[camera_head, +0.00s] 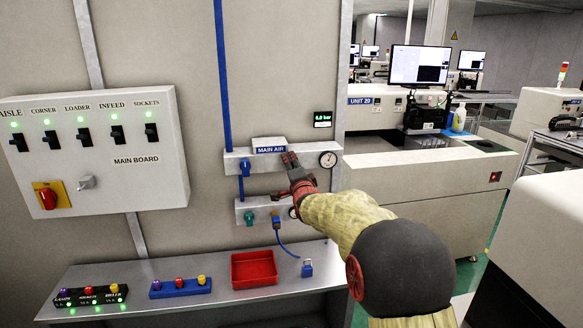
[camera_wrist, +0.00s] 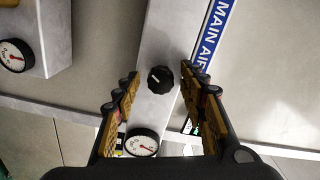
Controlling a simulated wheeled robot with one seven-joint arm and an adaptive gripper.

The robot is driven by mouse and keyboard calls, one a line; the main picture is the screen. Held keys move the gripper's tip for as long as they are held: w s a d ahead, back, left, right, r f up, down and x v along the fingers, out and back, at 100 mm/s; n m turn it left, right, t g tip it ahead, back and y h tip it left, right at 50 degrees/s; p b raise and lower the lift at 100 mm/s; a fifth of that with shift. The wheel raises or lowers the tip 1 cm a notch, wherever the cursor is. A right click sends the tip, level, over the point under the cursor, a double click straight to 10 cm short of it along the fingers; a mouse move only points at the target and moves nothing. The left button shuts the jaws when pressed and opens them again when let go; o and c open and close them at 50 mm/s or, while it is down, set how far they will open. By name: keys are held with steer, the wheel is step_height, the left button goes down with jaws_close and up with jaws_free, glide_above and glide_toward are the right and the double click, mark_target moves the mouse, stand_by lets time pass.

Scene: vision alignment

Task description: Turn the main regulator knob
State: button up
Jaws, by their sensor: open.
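The main regulator knob (camera_wrist: 160,79) is black and round, with a white mark, on the grey MAIN AIR panel (camera_head: 238,163). In the head view my gripper hides it. My gripper (camera_head: 290,160) is at this panel, right of centre. In the wrist view my gripper (camera_wrist: 159,88) is open and empty, with one finger on each side of the knob in the picture. Gaps show between knob and fingers; I cannot tell how deep the fingertips reach. A round gauge (camera_head: 328,159) sits right of the gripper, and a display (camera_head: 323,119) above reads about 6.0 bar.
Below is a second panel with a green knob (camera_head: 249,218) and a blue hose (camera_head: 286,247). A blue handle (camera_head: 245,168) hangs left of my gripper. A bench holds a red tray (camera_head: 233,282) and a blue padlock (camera_head: 307,268). The main board (camera_head: 135,178) is at left.

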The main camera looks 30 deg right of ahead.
steer(key=shift+s, duration=0.1)
steer(key=v, duration=1.1)
steer(key=shift+s, duration=0.35)
steer(key=shift+a, duration=0.15)
